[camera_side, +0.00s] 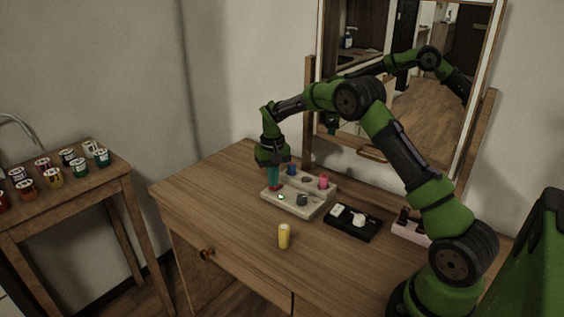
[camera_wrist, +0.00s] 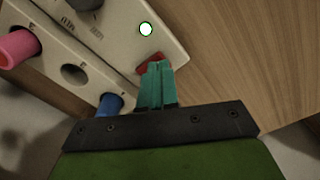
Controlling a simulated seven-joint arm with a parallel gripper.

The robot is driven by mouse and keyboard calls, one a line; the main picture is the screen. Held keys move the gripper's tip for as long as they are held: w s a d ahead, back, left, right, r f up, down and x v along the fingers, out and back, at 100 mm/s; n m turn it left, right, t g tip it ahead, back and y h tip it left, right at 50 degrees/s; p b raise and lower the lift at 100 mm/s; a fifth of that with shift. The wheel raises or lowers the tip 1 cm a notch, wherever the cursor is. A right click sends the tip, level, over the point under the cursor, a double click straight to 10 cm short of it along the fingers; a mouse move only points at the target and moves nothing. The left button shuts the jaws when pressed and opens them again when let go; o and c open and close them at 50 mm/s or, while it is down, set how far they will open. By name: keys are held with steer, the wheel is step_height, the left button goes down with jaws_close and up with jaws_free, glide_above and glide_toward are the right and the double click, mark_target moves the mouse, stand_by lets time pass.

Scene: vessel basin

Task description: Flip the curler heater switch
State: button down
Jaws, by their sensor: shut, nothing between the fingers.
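The curler heater (camera_side: 309,211) is a pale block on the wooden table, with a blue curler (camera_side: 291,169) and a pink curler (camera_side: 323,181) standing in it. An empty round hole (camera_wrist: 74,74) lies between the curlers in the wrist view. A red switch (camera_wrist: 150,64) sits at the block's corner, beside a lit green-white lamp (camera_wrist: 146,29). A grey knob (camera_side: 301,200) is on the block's front part. My gripper (camera_wrist: 158,68) is shut and empty, its teal fingertips at the red switch and partly covering it. I cannot tell whether they touch it.
A yellow curler (camera_side: 284,236) stands on the table in front of the heater. A black tray (camera_side: 351,222) with white items is to the right. A mirror (camera_side: 400,80) stands behind. A side table (camera_side: 70,195) with several small jars is at left.

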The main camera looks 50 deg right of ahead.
steer(key=shift+f, duration=0.55)
steer(key=shift+r, duration=3.55)
steer(key=shift+f, duration=0.2)
steer(key=s+a+r+t, duration=0.2)
steer(key=s+a+r, duration=0.2)
steer(key=s, duration=0.5)
steer(key=s+a+r+n+t+y, duration=0.1)
steer(key=s+a+r+t, duration=0.1)
steer(key=s+a+r, duration=0.3)
steer(key=s+a+r+n+t+y, duration=0.1)
steer(key=s+a+r+t, duration=0.2)
steer(key=s+a, duration=0.6)
steer(key=s+r, duration=0.2)
steer(key=s, duration=0.3)
steer(key=shift+s+r, duration=0.15)
steer(key=shift+r, duration=0.1)
